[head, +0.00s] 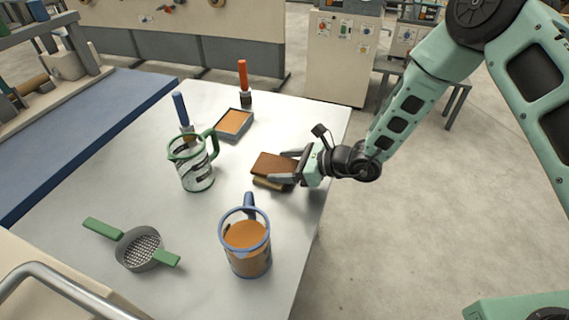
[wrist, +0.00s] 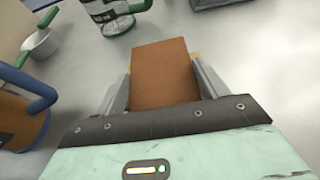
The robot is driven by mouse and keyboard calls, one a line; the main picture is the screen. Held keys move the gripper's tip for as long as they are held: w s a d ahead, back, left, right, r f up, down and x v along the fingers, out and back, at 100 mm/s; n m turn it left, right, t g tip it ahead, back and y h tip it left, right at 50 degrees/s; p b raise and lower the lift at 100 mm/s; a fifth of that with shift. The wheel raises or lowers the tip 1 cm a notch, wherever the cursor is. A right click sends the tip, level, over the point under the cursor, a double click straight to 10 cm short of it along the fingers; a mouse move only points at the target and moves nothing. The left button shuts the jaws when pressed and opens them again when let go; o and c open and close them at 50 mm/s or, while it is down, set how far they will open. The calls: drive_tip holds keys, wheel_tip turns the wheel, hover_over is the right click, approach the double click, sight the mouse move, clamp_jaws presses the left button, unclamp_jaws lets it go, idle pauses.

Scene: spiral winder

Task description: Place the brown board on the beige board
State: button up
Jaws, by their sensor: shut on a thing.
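The brown board (head: 273,164) is a flat rectangle near the table's right edge. The beige board (head: 268,184) lies under it, mostly covered, with a thin strip of its edge showing. My gripper (head: 289,167) comes in from the right and is shut on the brown board. In the wrist view the brown board (wrist: 162,75) sits between the two grey fingers, and a sliver of the beige board (wrist: 195,62) shows at its right side. I cannot tell whether the two boards touch or a small gap lies between them.
On the light table (head: 200,240) are a blue-rimmed mug (head: 246,245) in front, a green-handled glass jug (head: 196,168) to the left, a strainer (head: 139,249), a tray with orange contents (head: 234,122) and two upright brushes behind. Bare table surrounds the boards.

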drive_tip(key=shift+f, duration=0.2)
drive_tip(key=o, duration=1)
drive_tip(key=shift+r, duration=0.1)
drive_tip(key=shift+c, duration=0.2)
